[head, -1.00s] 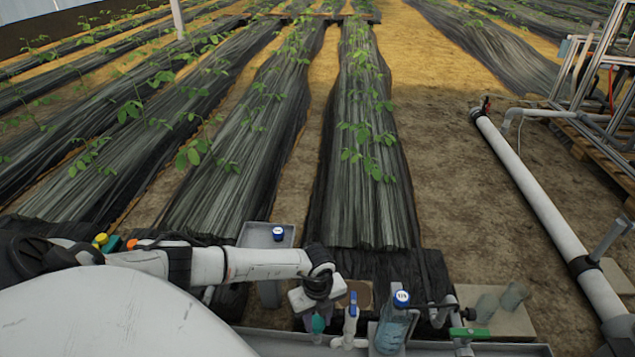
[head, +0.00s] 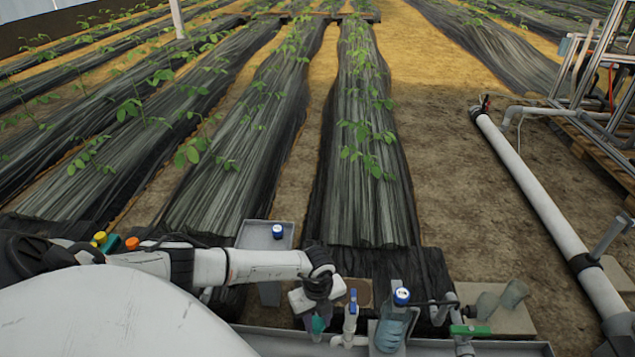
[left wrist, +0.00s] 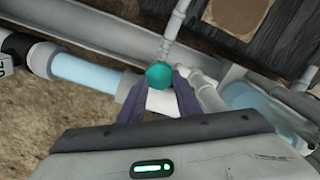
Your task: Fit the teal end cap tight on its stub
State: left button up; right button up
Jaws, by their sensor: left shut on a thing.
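The teal end cap (head: 318,325) is small and round. It shows low in the head view, just under my left gripper (head: 316,320), whose purple-grey fingers come down on it from above. In the left wrist view the cap (left wrist: 159,76) sits at the fingertips of the left gripper (left wrist: 161,92), with one finger on each side. The gripper is shut on the cap. My right gripper is not in view.
A white valve with a blue handle (head: 352,302) stands close right of the gripper. A blue-capped bottle (head: 391,332) and a green-handled valve (head: 470,330) are farther right. A grey tray (head: 258,236) lies behind the arm.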

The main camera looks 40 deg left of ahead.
pick_arm(q)
jog(key=shift+f, duration=0.15)
jog(key=shift+f, duration=0.3)
jog(key=shift+f, duration=0.35)
dwell(0.6)
jog(key=o, duration=0.8)
jog(key=shift+f, duration=0.35)
jog(key=shift+c, duration=0.6)
